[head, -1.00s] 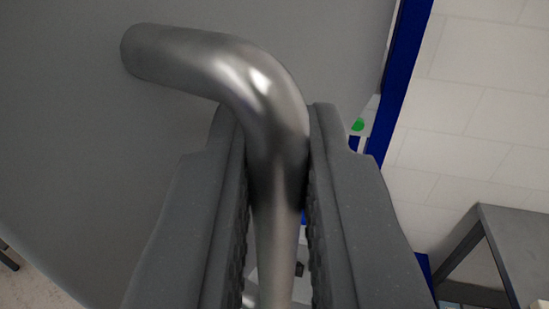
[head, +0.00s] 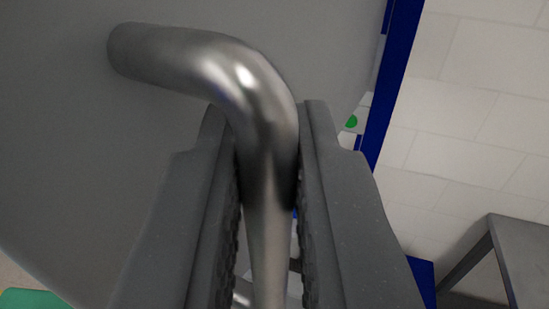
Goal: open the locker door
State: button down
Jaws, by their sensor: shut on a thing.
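The grey locker door (head: 70,130) fills the left and upper middle of the head view. A bent, shiny metal handle (head: 200,60) sticks out from it and curves down between my fingers. My gripper (head: 268,125) is shut on the handle, one finger on each side of its straight part. The blue locker frame (head: 392,85) shows to the right of the door, with a gap between them in which a green spot (head: 351,121) is visible. The lower end of the handle is partly hidden by my fingers.
A white tiled wall (head: 470,110) stands on the right. A grey table (head: 515,240) is at the lower right. A green surface (head: 30,299) shows at the bottom left corner, below the door's edge.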

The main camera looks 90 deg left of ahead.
dwell(0.4)
jog(key=c, duration=1.5)
grip_release()
jog(key=shift+w+a, duration=0.1)
jog(key=shift+a, duration=0.05)
jog(key=shift+c, duration=0.2)
